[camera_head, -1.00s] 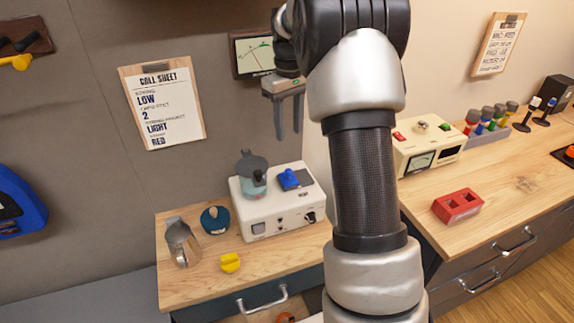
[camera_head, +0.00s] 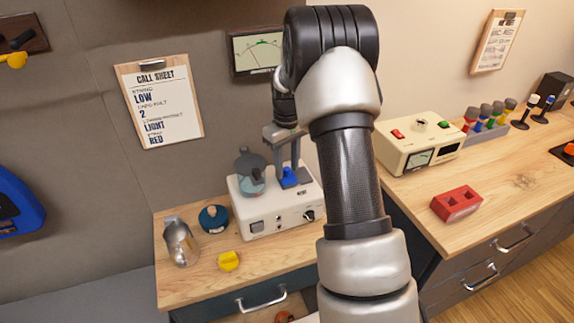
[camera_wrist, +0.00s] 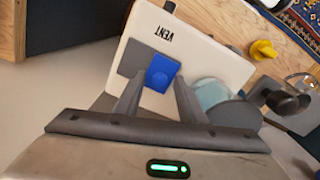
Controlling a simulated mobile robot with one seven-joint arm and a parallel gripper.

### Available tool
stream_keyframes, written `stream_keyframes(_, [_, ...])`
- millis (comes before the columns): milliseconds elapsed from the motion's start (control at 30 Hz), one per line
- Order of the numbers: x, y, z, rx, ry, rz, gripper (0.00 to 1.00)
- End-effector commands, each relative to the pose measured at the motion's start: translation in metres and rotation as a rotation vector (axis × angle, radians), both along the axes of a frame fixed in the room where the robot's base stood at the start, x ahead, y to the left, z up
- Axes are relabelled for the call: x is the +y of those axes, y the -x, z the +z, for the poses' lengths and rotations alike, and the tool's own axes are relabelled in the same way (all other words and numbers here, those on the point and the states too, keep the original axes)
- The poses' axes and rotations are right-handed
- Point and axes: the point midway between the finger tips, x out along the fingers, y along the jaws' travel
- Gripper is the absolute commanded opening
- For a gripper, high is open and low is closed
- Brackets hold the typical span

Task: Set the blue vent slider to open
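The blue vent slider (camera_head: 288,176) is on the top of a white box (camera_head: 262,222). In the wrist view the slider (camera_wrist: 161,72) sits on a dark plate beside the word VENT. My gripper (camera_head: 288,182) points down over the slider. In the wrist view my gripper (camera_wrist: 157,88) has its two fingers apart, one on each side of the slider's near end. I cannot tell whether they touch it. The slider's lower part is partly hidden by the fingers in the head view.
A dark-topped pot (camera_head: 250,172) stands on the same box, just left of my gripper. A metal jug (camera_head: 181,243), a round teal object (camera_head: 214,218) and a yellow knob (camera_head: 229,261) are on the wooden counter. A cream meter box (camera_head: 420,145) stands at right.

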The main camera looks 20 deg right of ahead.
Motion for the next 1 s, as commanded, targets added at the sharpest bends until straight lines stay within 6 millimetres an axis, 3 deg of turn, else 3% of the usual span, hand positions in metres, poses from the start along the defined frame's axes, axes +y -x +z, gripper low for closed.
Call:
stream_keyframes(100, [0.000, 0.000, 0.000, 0.000, 0.000, 0.000, 0.35])
stream_keyframes(300, [0.000, 0.000, 0.000, 0.000, 0.000, 0.000, 0.01])
stream_keyframes(567, [-0.003, 0.000, 0.001, 0.000, 0.000, -0.001, 0.00])
stream_keyframes(833, [-0.046, 0.000, 0.001, 0.001, 0.001, -0.003, 0.00])
stream_keyframes(1000, [-0.056, 0.000, 0.001, -0.001, 0.002, 0.000, 0.00])
